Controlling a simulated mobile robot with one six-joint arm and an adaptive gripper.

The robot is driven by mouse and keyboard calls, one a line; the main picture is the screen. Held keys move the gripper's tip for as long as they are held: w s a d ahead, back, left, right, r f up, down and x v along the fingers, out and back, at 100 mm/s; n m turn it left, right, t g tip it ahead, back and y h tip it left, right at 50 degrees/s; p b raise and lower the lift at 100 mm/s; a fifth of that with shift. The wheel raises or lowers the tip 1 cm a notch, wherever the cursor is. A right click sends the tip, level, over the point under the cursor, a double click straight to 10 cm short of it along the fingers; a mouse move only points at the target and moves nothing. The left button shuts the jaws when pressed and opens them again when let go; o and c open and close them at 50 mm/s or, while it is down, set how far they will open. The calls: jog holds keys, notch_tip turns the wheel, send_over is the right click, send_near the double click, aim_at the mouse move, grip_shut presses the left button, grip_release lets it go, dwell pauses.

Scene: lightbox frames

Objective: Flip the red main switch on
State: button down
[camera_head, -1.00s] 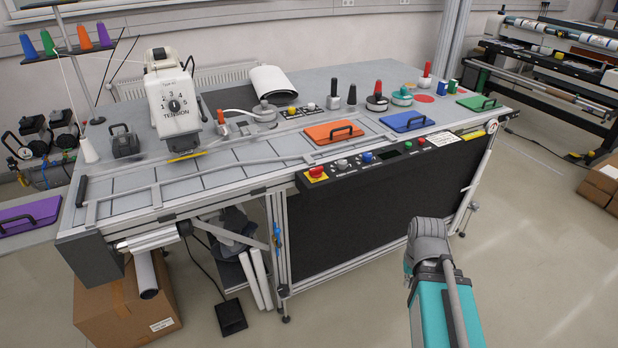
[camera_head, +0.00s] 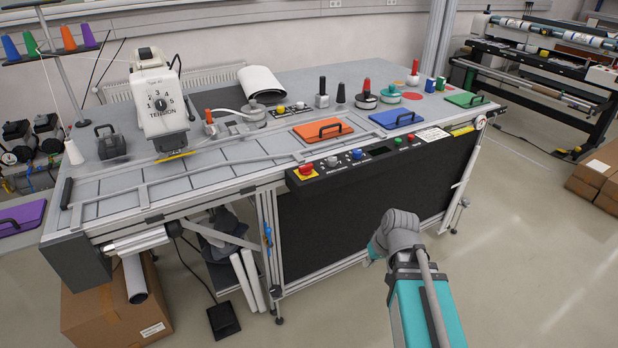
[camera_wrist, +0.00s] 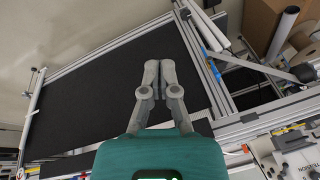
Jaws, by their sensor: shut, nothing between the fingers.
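I cannot make out with certainty which part is the red main switch. A control strip (camera_head: 372,162) on the table's front edge carries a red mushroom knob on a yellow plate (camera_head: 305,173), with a grey and a blue knob and small green and red buttons to its right. An upright orange-red lever (camera_head: 208,116) stands farther left on the table. My gripper (camera_wrist: 159,66) is shut and empty in the wrist view, in front of the table's black front panel (camera_wrist: 110,85). In the head view my arm is at the lower right, apart from the control strip.
Orange (camera_head: 322,130), blue (camera_head: 395,118) and green (camera_head: 466,100) handled plates lie on the tabletop. A tension unit (camera_head: 160,100) stands at the left. A cardboard box (camera_head: 115,310) is under the table's left end.

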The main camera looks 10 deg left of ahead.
aim_at(303, 169)
jog(key=w+a+r+n+t+y+b, duration=0.2)
jog(key=w+a+t+b, duration=0.3)
jog(key=w, duration=0.5)
jog(key=w+a+r+n+t+y+b, duration=0.1)
jog(key=w+a+r+t+y+b, duration=0.3)
jog(key=w+a+t, duration=0.4)
jog(key=shift+w+n+y+b, duration=0.45)
jog(key=shift+w+b, duration=0.55)
jog(key=shift+w, duration=0.25)
jog(key=x, duration=1.4)
jog(key=shift+s, duration=0.1)
